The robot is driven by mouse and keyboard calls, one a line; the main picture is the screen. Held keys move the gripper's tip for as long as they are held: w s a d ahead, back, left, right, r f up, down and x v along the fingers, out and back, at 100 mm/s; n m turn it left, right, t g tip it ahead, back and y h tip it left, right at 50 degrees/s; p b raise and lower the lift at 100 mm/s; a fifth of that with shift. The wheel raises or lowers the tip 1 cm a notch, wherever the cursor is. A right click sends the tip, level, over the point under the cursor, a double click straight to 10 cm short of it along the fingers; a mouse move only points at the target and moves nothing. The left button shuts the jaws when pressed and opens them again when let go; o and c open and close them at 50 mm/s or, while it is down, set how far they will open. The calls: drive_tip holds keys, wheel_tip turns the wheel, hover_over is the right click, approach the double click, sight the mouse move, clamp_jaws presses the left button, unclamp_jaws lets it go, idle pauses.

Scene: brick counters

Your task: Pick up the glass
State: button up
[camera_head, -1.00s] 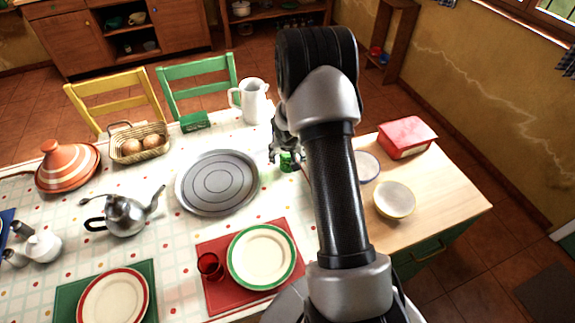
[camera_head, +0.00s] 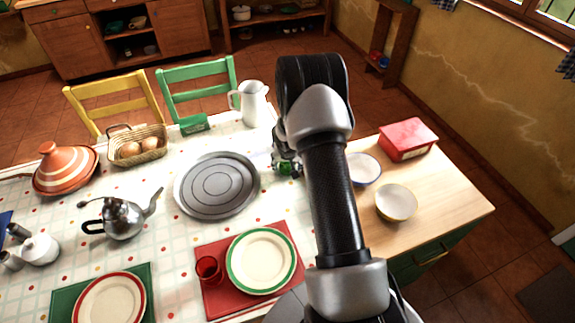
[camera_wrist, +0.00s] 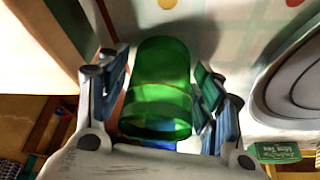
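The green glass (camera_wrist: 160,90) is between the two fingers of my gripper (camera_wrist: 162,85) in the wrist view. Its round opening faces the wrist camera. The finger pads lie close along both its sides, but I cannot tell whether they press on it. In the head view the glass (camera_head: 287,169) shows as a small green patch at my gripper (camera_head: 286,160), near the right end of the tiled table, right of the grey round tray (camera_head: 184,200). My arm hides part of it.
A white jug (camera_head: 253,103) stands behind the tray. A white bowl (camera_head: 364,170), a cream bowl (camera_head: 396,203) and a red box (camera_head: 408,140) are on the wooden counter to the right. A red glass (camera_head: 208,269) stands beside the green-rimmed plate (camera_head: 233,278) in front.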

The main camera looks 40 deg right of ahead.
drive_tip(key=c, duration=0.8)
drive_tip(key=shift+r, duration=0.15)
drive_tip(key=shift+c, duration=0.3)
wheel_tip(320, 180, up, 20)
drive_tip(key=p, duration=0.7)
